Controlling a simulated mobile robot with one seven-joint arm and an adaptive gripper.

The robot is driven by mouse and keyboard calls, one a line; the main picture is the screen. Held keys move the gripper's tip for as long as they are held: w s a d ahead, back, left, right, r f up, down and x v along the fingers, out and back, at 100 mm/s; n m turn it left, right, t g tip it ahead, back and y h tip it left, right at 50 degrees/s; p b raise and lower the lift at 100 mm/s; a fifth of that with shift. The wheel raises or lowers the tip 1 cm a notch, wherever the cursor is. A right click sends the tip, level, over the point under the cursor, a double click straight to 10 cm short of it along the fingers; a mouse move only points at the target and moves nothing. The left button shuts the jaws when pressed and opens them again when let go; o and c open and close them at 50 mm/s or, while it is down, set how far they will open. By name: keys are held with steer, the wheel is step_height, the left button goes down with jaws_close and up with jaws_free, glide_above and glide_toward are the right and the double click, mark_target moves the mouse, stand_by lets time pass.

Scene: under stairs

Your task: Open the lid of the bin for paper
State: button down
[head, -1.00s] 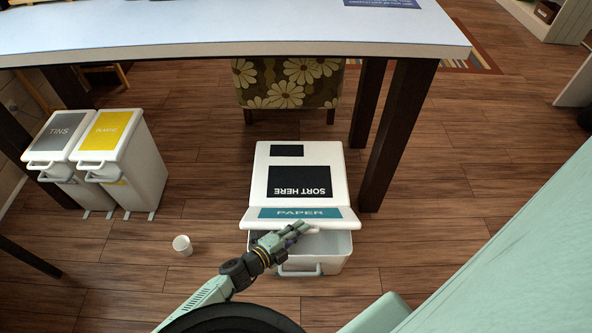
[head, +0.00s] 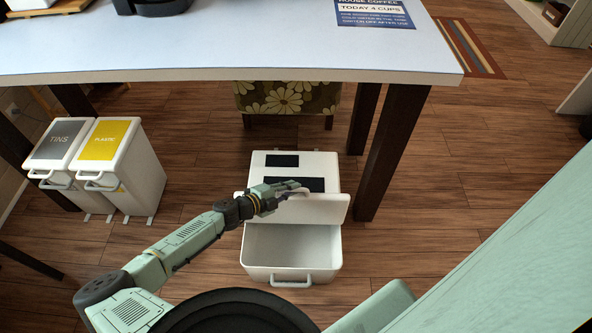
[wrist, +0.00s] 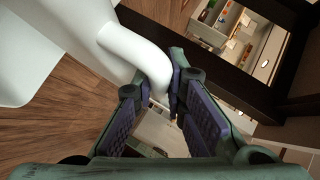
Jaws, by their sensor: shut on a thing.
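The white paper bin (head: 290,249) stands on the floor below the table, its front compartment open to view. Its lid (head: 318,208) is tilted up, with its plain side towards me and the PAPER label out of sight. My gripper (head: 296,189) is at the lid's upper edge, shut on the white lid handle (head: 303,191). In the wrist view the curved handle (wrist: 152,62) runs between the two fingers of my gripper (wrist: 172,100). The part of the handle between the fingers is partly hidden.
A tins bin (head: 58,142) and a plastic bin (head: 118,160) stand at the left. The white table top (head: 230,50) spans above, with a dark leg (head: 392,150) right of the paper bin. Floor is free around the paper bin's front.

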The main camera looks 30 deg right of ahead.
steer(key=shift+w+d+r, duration=0.1)
steer(key=shift+w+d, duration=0.35)
steer(key=shift+w, duration=0.2)
steer(key=c, duration=1.6)
jaws_free()
steer(key=shift+a, duration=0.1)
steer(key=v, duration=1.1)
steer(key=shift+a+r, duration=0.25)
steer(key=shift+r, duration=0.15)
